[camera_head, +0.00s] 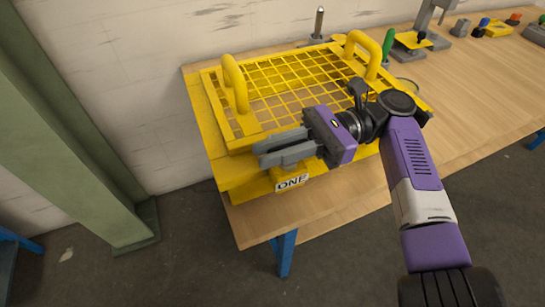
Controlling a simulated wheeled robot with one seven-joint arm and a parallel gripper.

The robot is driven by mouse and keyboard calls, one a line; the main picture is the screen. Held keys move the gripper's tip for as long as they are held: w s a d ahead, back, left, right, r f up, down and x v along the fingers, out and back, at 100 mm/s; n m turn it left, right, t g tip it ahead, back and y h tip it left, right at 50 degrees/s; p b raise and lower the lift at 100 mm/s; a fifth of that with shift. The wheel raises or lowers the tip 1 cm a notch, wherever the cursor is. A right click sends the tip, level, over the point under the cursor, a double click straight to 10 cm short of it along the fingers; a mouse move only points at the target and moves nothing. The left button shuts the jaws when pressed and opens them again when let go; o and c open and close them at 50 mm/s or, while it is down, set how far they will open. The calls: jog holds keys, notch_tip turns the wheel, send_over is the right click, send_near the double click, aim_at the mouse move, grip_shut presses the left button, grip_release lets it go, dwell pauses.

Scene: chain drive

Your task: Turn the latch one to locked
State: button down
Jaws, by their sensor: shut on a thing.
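A yellow mesh guard (218,107) with two yellow handles sits on the wooden bench. A white label reading ONE (292,182) is on its near side and marks where latch one is. My gripper (262,155) reaches in from the right, just above the label at the guard's near edge. Its grey fingers are shut on latch one, which they largely hide. I cannot tell the latch's angle from this view.
The wooden bench (480,100) runs to the right, with clear top beside the guard. A green-handled tool (388,42) and several small coloured items stand toward the back right. A green steel column (70,130) rises on the left.

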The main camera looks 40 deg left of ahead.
jog(key=shift+f+h, duration=0.1)
jog(key=shift+h, duration=0.2)
jog(key=c, duration=1.4)
grip_release()
jog(key=shift+o, duration=0.2)
notch_tip(320, 180, up, 20)
jog(key=p, duration=0.2)
jog(key=shift+p, duration=0.4)
